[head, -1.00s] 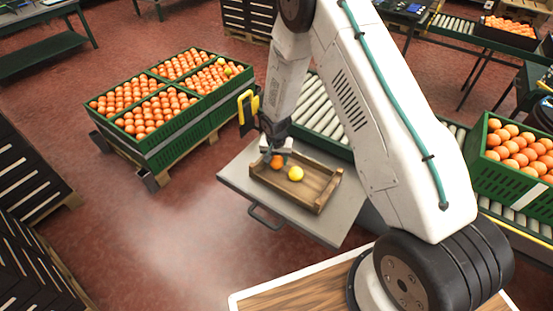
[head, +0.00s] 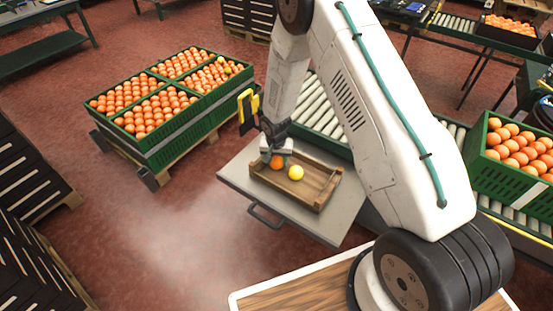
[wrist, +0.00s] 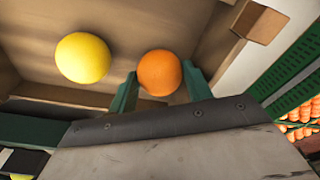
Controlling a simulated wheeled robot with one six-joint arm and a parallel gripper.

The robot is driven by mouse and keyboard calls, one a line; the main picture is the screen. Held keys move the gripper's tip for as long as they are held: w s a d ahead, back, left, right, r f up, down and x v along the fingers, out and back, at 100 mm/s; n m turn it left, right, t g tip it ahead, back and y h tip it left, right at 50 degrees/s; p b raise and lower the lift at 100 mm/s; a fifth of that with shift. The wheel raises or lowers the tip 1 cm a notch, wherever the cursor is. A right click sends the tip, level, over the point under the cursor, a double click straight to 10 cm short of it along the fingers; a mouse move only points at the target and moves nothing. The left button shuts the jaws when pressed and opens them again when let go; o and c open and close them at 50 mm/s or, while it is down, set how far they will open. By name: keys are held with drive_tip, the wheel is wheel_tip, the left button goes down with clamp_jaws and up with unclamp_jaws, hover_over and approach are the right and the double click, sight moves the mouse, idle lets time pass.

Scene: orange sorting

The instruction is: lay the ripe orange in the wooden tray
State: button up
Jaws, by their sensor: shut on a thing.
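The ripe orange (head: 277,162) is between the fingers of my gripper (head: 276,158), which is shut on it inside the wooden tray (head: 318,203). In the wrist view the orange (wrist: 160,72) sits between the two green fingers (wrist: 160,88), over the tray floor. I cannot tell whether it touches the floor. A yellow fruit (head: 296,173) lies in the tray just right of the orange in the head view; in the wrist view the yellow fruit (wrist: 83,58) is to its left, a small gap apart.
The tray stands on a grey table (head: 335,229) with a handle at its front. Green crates of oranges (head: 165,140) stand on a pallet to the left. A roller conveyor (head: 320,108) runs behind the table. Another green crate (head: 490,180) is at the right.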

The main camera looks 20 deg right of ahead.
drive_tip(key=shift+f, duration=0.15)
drive_tip(key=o, duration=1.5)
drive_tip(key=shift+c, duration=0.2)
drive_tip(key=shift+r, duration=4.05)
